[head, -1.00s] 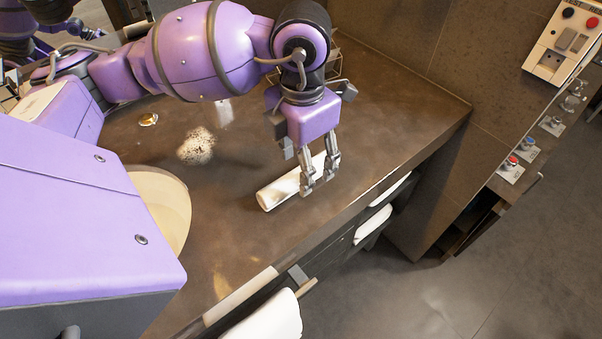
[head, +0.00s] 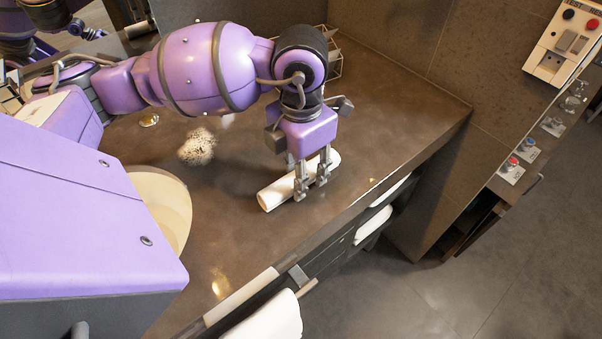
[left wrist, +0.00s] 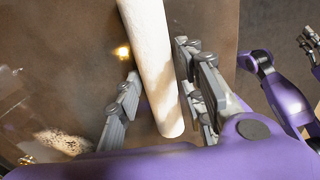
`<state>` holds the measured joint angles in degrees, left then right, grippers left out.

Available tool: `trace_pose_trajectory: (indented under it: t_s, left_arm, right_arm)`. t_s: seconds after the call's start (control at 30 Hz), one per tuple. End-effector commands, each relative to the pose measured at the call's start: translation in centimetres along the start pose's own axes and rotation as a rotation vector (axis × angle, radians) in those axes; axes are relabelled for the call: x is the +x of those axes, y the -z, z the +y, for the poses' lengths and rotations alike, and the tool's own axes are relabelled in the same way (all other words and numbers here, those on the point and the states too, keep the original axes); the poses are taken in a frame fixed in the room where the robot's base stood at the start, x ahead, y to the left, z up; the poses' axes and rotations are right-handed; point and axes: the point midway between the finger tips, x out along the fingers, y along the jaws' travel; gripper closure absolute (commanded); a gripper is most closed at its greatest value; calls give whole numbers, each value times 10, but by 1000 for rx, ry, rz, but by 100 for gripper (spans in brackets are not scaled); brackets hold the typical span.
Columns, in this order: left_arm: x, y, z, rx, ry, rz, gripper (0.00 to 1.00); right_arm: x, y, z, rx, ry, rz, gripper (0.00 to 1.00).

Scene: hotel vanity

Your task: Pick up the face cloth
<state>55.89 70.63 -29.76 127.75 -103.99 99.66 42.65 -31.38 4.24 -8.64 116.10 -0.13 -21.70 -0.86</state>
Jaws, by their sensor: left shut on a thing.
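The face cloth (head: 274,196) is a white roll lying on the dark counter in the head view. My left gripper (head: 310,188) reaches down over its middle and is shut on it, with the fingers on either side of the roll. In the left wrist view the cloth (left wrist: 150,60) runs lengthwise between the fingers of the left gripper (left wrist: 160,98). The cloth appears still down on the counter. Part of what seems to be my right gripper (left wrist: 311,42) shows at the right edge of the left wrist view; its jaw state is unclear.
A round pale basin (head: 165,200) is at the left, with a speckled whitish patch (head: 198,147) behind it. A wire rack (head: 334,58) stands at the back. White towels (head: 268,318) sit below the counter's front edge. Counter right of the cloth is clear.

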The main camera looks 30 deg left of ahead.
Motion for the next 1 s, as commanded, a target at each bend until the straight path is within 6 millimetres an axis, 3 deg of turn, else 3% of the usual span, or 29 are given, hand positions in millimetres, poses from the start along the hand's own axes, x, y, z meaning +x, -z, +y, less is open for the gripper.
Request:
trace_pose_trajectory:
  t_s: [0.23,0.4,0.7,1.0]
  left_arm:
    - [-10,-1,0,0,0,-3,86]
    - [-36,0,-1,2,-1,-4,86]
    - [-93,32,-39,6,-1,-6,86]
    - [-114,63,-75,4,1,-1,86]
  right_arm:
    - [0,1,0,1,0,1,100]
    - [-1,2,0,1,0,3,100]
    - [-2,7,0,3,0,9,100]
    - [-5,13,0,4,-1,17,100]
